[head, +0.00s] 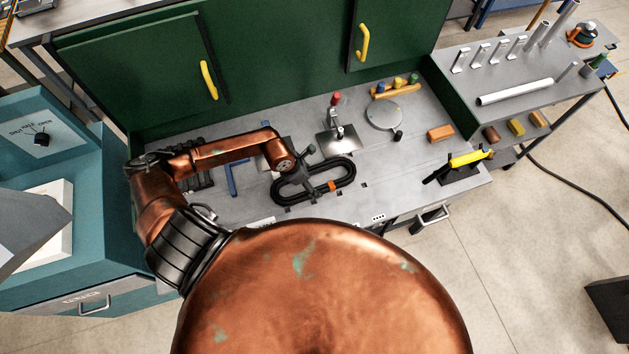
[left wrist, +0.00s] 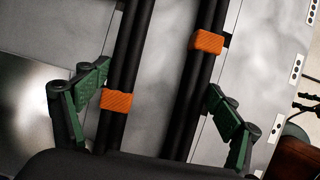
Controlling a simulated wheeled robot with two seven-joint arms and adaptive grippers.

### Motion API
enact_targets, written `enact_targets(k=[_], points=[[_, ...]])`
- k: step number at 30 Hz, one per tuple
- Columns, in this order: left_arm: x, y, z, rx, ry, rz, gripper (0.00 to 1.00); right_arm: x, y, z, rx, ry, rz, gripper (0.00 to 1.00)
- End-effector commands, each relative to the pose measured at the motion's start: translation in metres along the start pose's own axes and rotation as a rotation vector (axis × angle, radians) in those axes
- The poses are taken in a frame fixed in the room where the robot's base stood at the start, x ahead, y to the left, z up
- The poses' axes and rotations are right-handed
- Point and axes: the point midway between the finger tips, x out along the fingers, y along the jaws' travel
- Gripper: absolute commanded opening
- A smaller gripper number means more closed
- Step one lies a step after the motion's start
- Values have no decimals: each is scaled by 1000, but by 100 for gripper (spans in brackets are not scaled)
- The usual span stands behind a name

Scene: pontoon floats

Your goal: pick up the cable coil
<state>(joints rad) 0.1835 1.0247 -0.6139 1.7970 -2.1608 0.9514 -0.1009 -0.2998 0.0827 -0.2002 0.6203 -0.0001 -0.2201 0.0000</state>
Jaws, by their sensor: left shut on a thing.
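The cable coil (head: 345,182) is a black oval loop with orange bands, lying on or just above the grey bench top in the head view; I cannot tell whether it touches. In the left wrist view its two black strands (left wrist: 126,55) run side by side, each with an orange band. In the left wrist view the green-padded fingers (left wrist: 157,97) stand on the outer sides of the two strands, shut on the coil. My right gripper is not in view.
A metal stand with a red knob (head: 336,99) and a round grey plate (head: 384,117) stand behind the coil. A yellow-and-black tool (head: 468,158) and an orange block (head: 440,133) are to the right. A green cabinet wall (head: 290,50) closes off the back.

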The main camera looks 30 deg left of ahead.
Motion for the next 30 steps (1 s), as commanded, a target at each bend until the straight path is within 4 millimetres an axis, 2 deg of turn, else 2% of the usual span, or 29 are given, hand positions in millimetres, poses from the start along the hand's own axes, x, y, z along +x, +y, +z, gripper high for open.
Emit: enact_targets(k=[8,19,23,30], points=[[0,0,0,-1,0,-1,35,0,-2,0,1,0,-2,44],[-7,0,5,2,-4,0,35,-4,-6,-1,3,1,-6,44],[-19,0,12,5,-5,-1,35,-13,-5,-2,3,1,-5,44],[-57,-2,33,14,-4,-4,35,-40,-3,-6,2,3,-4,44]])
